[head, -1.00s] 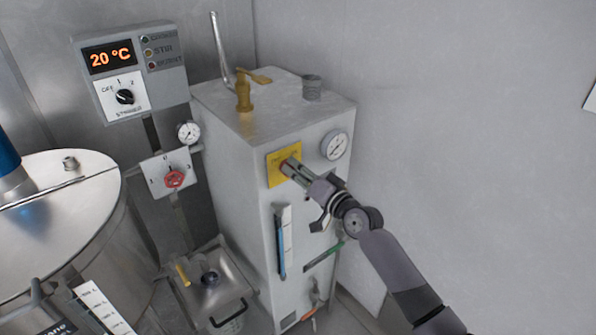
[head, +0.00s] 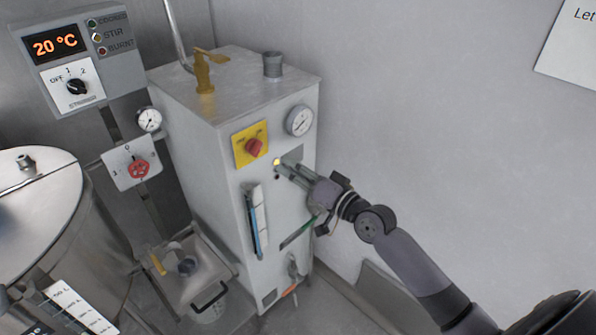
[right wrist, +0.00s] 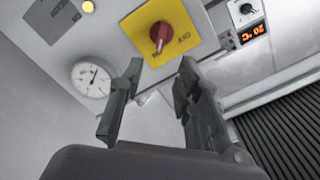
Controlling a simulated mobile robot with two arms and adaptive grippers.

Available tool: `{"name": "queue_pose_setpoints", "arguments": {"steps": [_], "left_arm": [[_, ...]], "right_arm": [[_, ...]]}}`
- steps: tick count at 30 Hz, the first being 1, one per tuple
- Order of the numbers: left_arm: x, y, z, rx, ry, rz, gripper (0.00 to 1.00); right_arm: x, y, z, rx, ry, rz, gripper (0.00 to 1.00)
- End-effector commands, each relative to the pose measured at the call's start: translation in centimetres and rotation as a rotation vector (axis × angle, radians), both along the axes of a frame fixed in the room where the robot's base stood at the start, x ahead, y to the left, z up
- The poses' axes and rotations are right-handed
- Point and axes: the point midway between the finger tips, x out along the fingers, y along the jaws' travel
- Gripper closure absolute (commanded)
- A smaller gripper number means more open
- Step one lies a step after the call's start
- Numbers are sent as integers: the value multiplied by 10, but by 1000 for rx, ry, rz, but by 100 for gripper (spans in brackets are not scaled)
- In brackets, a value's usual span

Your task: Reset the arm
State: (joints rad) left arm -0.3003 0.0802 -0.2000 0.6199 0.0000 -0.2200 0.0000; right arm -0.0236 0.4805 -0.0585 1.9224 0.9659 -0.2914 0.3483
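My right gripper (head: 284,170) is in front of the white boiler-like cabinet (head: 200,130), just below and right of its yellow switch plate (head: 239,153) with a red rotary knob (head: 255,147). In the right wrist view my right gripper (right wrist: 158,78) has its two fingers apart with nothing between them. The red knob (right wrist: 161,34) and yellow plate (right wrist: 185,22) show beyond the fingertips, clear of them. A lit yellow lamp (head: 277,162) is beside the fingertips in the head view; whether they touch the cabinet there I cannot tell. My left gripper is not in view.
A gauge (head: 299,120) and a blue-marked level strip (head: 256,220) are on the cabinet front. At left are a steel kettle (head: 45,215), a control box reading 20 °C (head: 80,62) and a red valve knob (head: 138,169). The wall (head: 430,110) at right is bare around the arm.

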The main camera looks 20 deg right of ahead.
Motion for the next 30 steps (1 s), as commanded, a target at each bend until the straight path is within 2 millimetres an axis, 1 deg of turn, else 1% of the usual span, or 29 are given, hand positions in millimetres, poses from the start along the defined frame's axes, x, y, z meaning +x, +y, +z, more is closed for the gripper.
{"name": "queue_pose_setpoints", "arguments": {"steps": [1,5,18,20,21,23,26,27,29,30], "left_arm": [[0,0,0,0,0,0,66],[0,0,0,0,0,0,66],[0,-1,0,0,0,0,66],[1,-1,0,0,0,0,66],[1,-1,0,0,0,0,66],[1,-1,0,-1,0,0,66],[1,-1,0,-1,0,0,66],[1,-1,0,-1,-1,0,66],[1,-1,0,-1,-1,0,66],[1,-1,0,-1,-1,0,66]], "right_arm": [[-5,-1,0,0,1,1,69],[-10,-3,0,-1,-1,1,69],[-10,-3,1,0,-1,1,69],[-10,-4,-2,-2,3,-2,69],[-9,-5,-8,-6,11,-7,69],[-8,-9,-24,-22,35,-21,69],[-7,-20,-74,-78,108,-60,69],[-8,-26,-101,-108,146,-79,69],[-14,-34,-145,-164,212,-103,69],[-21,-38,-176,-202,261,-115,69]]}}
